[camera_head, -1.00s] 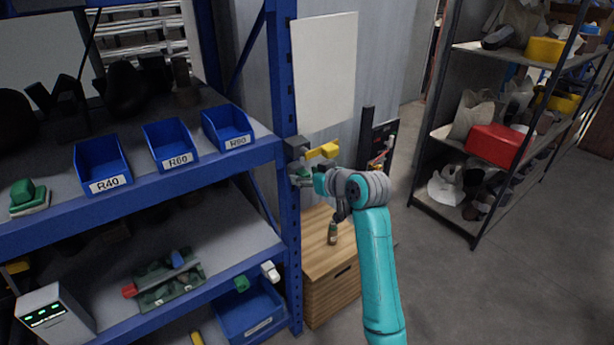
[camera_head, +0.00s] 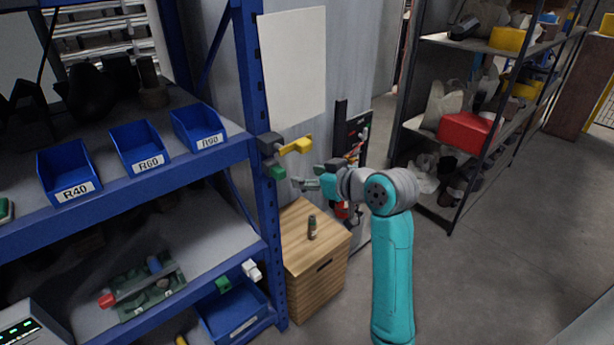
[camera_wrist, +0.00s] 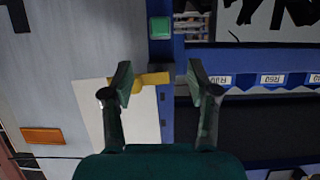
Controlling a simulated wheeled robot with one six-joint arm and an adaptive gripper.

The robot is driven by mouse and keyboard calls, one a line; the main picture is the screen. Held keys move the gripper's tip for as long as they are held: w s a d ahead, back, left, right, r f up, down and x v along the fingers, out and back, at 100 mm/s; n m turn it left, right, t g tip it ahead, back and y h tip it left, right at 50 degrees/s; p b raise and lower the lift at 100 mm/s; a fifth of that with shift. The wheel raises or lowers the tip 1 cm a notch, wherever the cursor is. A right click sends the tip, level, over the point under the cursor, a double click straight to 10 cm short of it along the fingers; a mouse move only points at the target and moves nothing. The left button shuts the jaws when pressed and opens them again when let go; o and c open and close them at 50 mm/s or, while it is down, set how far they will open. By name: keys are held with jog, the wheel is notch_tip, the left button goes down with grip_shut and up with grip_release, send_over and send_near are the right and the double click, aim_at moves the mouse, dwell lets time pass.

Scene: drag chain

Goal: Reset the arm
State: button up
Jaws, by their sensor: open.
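My teal arm (camera_head: 392,262) rises at the right of the wooden cabinet in the head view. My gripper (camera_head: 305,184) points left toward the blue shelf post, above the cabinet. In the wrist view my gripper (camera_wrist: 160,82) has its two dark fingers apart with nothing held between them. A yellow tool (camera_head: 295,146) sticks out from a mount on the post, near my gripper. In the wrist view the yellow piece (camera_wrist: 152,79) shows beyond the fingers, in the gap. A green block (camera_wrist: 160,27) shows farther up.
Blue bins labelled R40 (camera_head: 68,172), R60 (camera_head: 138,147) and R90 (camera_head: 198,128) stand on the blue shelf. A small bottle (camera_head: 312,228) stands on the wooden cabinet (camera_head: 318,280). A rack with a red bin (camera_head: 467,131) stands at the right. The floor between is clear.

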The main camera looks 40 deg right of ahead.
dwell(0.4)
jog(key=s+a+f+m, duration=0.1)
jog(key=s+a+f, duration=0.3)
jog(key=f, duration=0.3)
jog(key=s+a+f+m+h, duration=0.1)
jog(key=s+a+f, duration=0.4)
jog(key=f, duration=0.2)
jog(key=s+a+f+m, duration=0.1)
jog(key=s+a+f, duration=0.3)
jog(key=f, duration=0.3)
jog(key=s+a+f, duration=0.2)
jog(key=s+a, duration=0.1)
jog(key=s, duration=0.4)
jog(key=s+a+f, duration=0.2)
jog(key=s+a, duration=0.1)
jog(key=s, duration=0.5)
jog(key=s+a+r+n, duration=0.1)
jog(key=s+r, duration=0.1)
jog(key=s, duration=0.5)
jog(key=s+a+r+n+t+y, duration=0.1)
jog(key=s+a+r+n, duration=0.1)
jog(key=s, duration=0.4)
jog(key=shift+s+r, duration=0.35)
